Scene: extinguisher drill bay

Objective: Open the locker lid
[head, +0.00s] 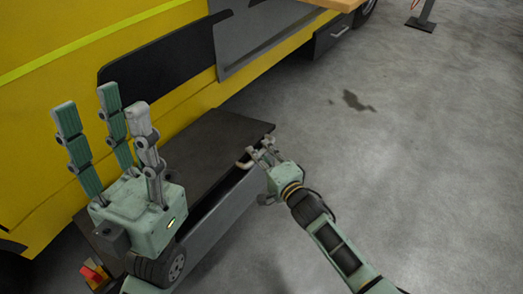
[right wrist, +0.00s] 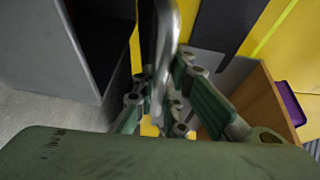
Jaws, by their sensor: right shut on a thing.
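The locker is a long grey box (head: 222,205) beside the yellow vehicle, with a dark flat lid (head: 212,140) on top. I cannot tell if the lid is slightly raised. A pale handle (head: 243,164) is at the lid's edge. My right gripper (head: 262,153) is shut on this handle; in the right wrist view the metal handle bar (right wrist: 165,40) runs between the fingers. The grip hides part of the handle. My left gripper (head: 107,125) is open and empty, fingers up, in front of the locker's near end in the picture.
The yellow vehicle (head: 60,110) stands along the locker's far side. A wooden surface (right wrist: 255,98) with a purple item (right wrist: 288,102) shows in the right wrist view. A dark stand (head: 422,20) is far off.

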